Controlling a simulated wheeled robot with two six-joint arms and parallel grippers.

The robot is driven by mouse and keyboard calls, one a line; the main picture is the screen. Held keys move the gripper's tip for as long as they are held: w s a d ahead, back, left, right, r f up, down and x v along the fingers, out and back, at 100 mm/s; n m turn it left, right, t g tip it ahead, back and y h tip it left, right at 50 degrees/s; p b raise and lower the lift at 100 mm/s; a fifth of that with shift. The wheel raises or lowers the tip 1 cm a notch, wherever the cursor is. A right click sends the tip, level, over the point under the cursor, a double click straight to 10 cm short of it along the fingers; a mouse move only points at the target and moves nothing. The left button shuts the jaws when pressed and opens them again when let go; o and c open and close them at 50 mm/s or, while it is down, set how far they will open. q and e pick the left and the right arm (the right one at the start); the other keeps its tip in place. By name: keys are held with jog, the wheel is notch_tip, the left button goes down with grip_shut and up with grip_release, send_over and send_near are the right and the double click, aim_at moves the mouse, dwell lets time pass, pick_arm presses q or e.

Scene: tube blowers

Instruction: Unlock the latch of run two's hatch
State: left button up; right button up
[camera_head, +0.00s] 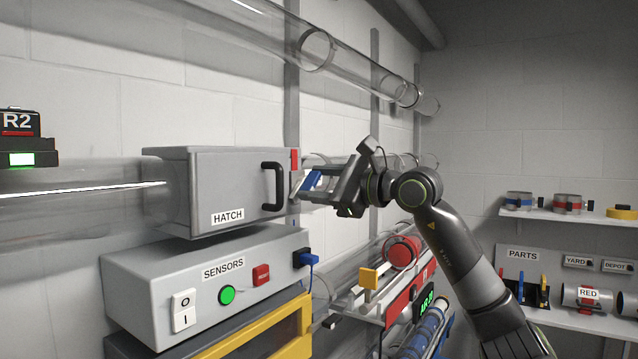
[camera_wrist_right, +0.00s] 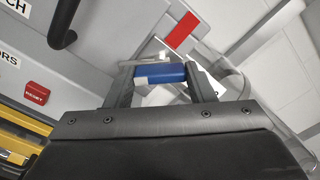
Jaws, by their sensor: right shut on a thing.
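The grey hatch box (camera_head: 215,185), labelled HATCH, sits on the clear tube of the run marked R2 (camera_head: 17,122). A black handle (camera_head: 274,186) is on its front and looks closed against it. A blue latch piece (camera_head: 312,180) is at the hatch's right end, just below a red mark (camera_head: 295,160). My right gripper (camera_head: 305,184) reaches in from the right and is shut on this latch. In the right wrist view the blue latch (camera_wrist_right: 160,73) lies between the two fingers, with the red mark (camera_wrist_right: 181,32) above it. My left gripper is not in view.
Below the hatch stands the SENSORS box (camera_head: 215,280) with a green button (camera_head: 227,295), a red reset button (camera_head: 261,275) and a blue plug (camera_head: 304,258). Clear tubes (camera_head: 350,65) run above. Parts shelves (camera_head: 590,325) are at the right.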

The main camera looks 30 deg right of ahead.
jog(key=n, duration=0.4)
jog(key=shift+n, duration=0.4)
jog(key=shift+n+p, duration=0.3)
jog(key=shift+n, duration=1.9)
jog(key=o, duration=1)
jog(key=shift+s, duration=0.1)
jog(key=shift+s+d+f+b, duration=0.15)
jog(key=shift+s+d+b, duration=0.05)
jog(key=shift+s+b, duration=0.1)
jog(key=shift+b+v, duration=5.8)
jog(key=shift+v, duration=2.45)
